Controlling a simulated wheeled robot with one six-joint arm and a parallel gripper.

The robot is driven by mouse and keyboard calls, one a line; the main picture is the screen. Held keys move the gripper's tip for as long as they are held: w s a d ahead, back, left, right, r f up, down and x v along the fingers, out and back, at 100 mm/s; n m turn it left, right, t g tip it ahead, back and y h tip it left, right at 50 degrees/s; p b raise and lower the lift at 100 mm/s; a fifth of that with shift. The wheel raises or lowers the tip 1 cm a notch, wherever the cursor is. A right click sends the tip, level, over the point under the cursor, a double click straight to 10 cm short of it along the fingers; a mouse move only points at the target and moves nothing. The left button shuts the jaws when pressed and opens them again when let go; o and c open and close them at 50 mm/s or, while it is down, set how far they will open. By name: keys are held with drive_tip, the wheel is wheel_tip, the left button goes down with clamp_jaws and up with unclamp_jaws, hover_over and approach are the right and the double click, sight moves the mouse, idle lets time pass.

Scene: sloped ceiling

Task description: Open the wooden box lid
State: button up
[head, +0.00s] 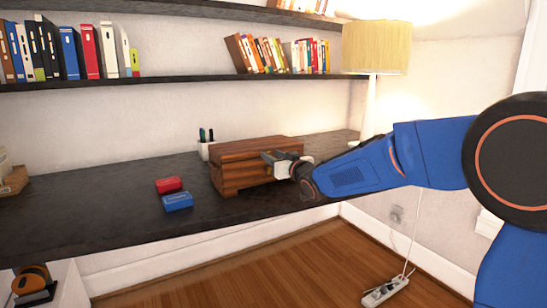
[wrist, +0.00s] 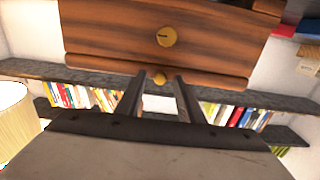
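The wooden box (head: 238,178) stands on the dark shelf (head: 120,215), and its lid (head: 245,147) looks shut. In the wrist view, which appears upside down, the box front (wrist: 110,35) carries a round brass plate (wrist: 167,37) and a small brass knob (wrist: 160,79) at the lid edge. My gripper (head: 272,157) is at the box's right-front side in the head view. In the wrist view, its two fingers (wrist: 161,76) are apart, with the knob between or just beyond the tips. I cannot tell whether they touch the box. The gripper hides part of the box front in the head view.
A red box (head: 168,184) and a blue box (head: 177,202) lie left of the wooden box. A pen holder (head: 206,150) stands behind it. A lamp (head: 376,50) stands at the back right. Bookshelves (head: 150,80) run above. The desk is clear at left centre.

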clamp_jaws()
drive_tip(key=shift+r, duration=0.1)
